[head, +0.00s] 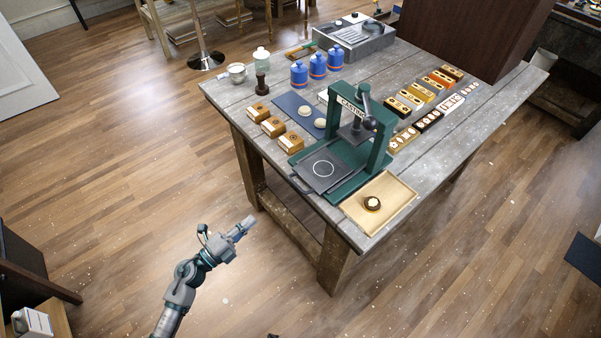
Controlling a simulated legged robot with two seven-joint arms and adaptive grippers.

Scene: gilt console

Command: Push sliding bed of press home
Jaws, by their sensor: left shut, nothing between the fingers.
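A green press (383,148) with a dark lever stands near the front corner of the wooden table. My left gripper (248,222) is shut and empty. It is over the floor, in front of the table and apart from the press, below and left of the bed in the picture. My right gripper is not in view.
Several small boxes (289,142) stand left of the bed. Blue bottles (318,65) stand farther back. The floor around my left gripper is clear.

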